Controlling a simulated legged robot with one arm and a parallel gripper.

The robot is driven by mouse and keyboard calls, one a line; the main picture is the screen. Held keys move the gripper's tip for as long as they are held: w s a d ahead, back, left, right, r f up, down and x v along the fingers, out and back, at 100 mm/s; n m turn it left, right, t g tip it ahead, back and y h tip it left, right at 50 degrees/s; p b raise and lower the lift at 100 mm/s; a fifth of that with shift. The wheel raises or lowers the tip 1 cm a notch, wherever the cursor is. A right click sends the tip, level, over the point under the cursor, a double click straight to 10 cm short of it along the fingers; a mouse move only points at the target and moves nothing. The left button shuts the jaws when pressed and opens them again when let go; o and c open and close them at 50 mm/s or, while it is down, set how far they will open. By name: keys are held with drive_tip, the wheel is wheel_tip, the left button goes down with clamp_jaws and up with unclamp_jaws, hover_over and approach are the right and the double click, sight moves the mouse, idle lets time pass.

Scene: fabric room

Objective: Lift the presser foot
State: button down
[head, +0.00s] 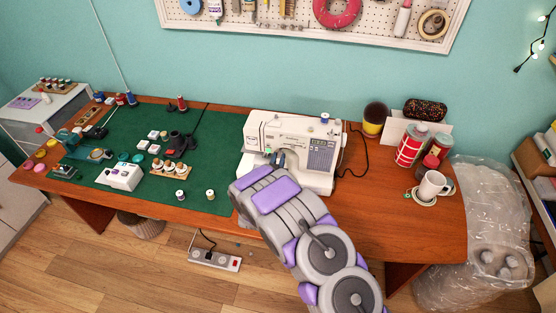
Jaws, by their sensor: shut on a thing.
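The white sewing machine (300,137) stands upright on the wooden table, right of the green mat. My arm reaches from the lower right up to it. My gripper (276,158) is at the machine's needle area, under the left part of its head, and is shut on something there. The presser foot is hidden behind my arm and gripper, so I cannot see its height or the lever's position.
The green mat (222,144) at left holds spools, a white box (121,176) and small tools. A mug (432,187), red cans (411,145) and a dark-topped pot (375,118) stand at right. A black cord lies behind the machine. The table front right is clear.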

drive_tip(key=shift+a+r, duration=0.1)
drive_tip(key=c, duration=1)
unclamp_jaws()
drive_tip(key=s+a+p, duration=0.2)
drive_tip(key=s, duration=1.5)
drive_tip(key=shift+a+p, duration=0.35)
drive_tip(key=shift+a, duration=0.05)
